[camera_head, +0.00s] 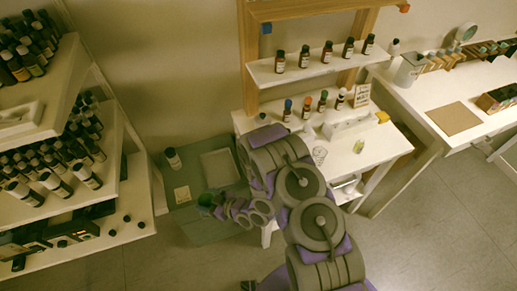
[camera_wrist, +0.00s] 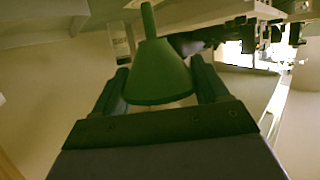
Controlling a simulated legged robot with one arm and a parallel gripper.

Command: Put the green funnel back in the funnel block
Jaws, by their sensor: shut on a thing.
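The green funnel (camera_wrist: 160,72) is between the two fingers of my gripper (camera_wrist: 160,88) in the wrist view. Its wide end is toward the gripper and its narrow spout points up in the picture. In the head view, a small dark green shape (camera_head: 206,199), likely the funnel, is at the end of my gripper (camera_head: 216,208). It appears over the grey-green low surface left of the white table. I cannot surely pick out the funnel block; a long white block (camera_head: 348,122) stands on the white table, partly hidden by small things.
The grey-green surface (camera_head: 205,232) bears a bottle (camera_head: 173,159) and a pale tray (camera_head: 220,167). A shelf of many bottles (camera_head: 60,185) stands at left. Bottles line the rack shelf (camera_head: 310,72) above the white table (camera_head: 385,155). Another bench (camera_head: 450,95) is at right.

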